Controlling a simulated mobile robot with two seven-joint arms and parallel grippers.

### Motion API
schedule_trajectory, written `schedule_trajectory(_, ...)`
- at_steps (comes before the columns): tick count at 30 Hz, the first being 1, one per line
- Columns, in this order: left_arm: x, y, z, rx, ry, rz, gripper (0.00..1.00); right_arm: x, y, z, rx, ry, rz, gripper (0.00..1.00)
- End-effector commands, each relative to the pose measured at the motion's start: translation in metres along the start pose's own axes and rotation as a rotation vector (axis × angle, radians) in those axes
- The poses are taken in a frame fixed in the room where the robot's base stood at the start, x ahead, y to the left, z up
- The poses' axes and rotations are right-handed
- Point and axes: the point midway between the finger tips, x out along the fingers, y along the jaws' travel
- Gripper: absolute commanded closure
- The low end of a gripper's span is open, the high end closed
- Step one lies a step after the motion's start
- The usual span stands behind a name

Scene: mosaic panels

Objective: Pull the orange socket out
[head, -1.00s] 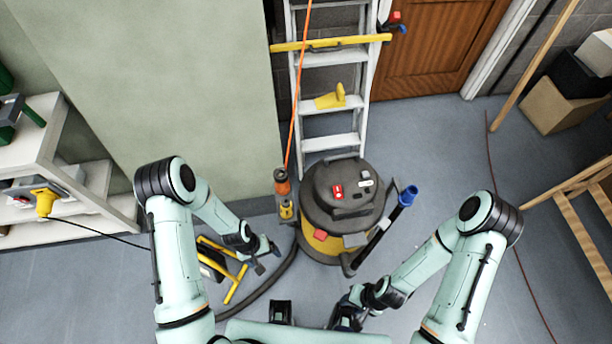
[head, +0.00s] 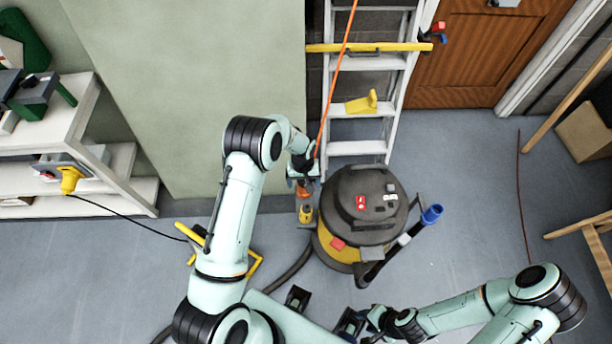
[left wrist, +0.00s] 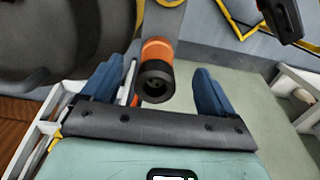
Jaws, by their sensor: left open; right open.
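The orange socket (head: 303,190) stands between the wall and the vacuum, above a yellow part (head: 306,213). In the left wrist view the orange socket (left wrist: 157,50) has a dark round end with holes facing the camera. My left gripper (head: 303,172) is at the socket's upper end in the head view and partly hides it. In the left wrist view its two blue fingers are open, one on each side of the socket with gaps. My right gripper (head: 352,322) is open and empty at the bottom of the head view, far from the socket.
The vacuum (head: 362,205) with its hose stands just right of the socket. An orange cord (head: 335,80) runs up in front of the ladder (head: 366,130). White shelves (head: 90,150) and a yellow plug (head: 69,180) are at left.

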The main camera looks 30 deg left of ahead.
Motion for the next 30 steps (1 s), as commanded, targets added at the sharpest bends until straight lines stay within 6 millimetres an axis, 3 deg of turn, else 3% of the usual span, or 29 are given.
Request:
schedule_trajectory(6,-0.012,0.001,-0.015,-0.018,0.019,-0.018,0.12,0.0,0.001,0.0,0.001,0.0,0.0,0.57)
schedule_trajectory(18,-0.012,0.001,-0.015,-0.019,0.019,-0.019,0.12,0.001,0.001,0.001,0.001,-0.001,0.001,0.57)
schedule_trajectory(23,0.0,0.0,-0.015,-0.019,0.017,-0.02,0.12,0.007,0.004,0.002,0.002,-0.004,0.002,0.57)
schedule_trajectory(30,0.035,-0.001,-0.015,-0.019,0.017,-0.02,0.12,0.025,0.012,0.007,0.006,-0.013,0.005,0.57)
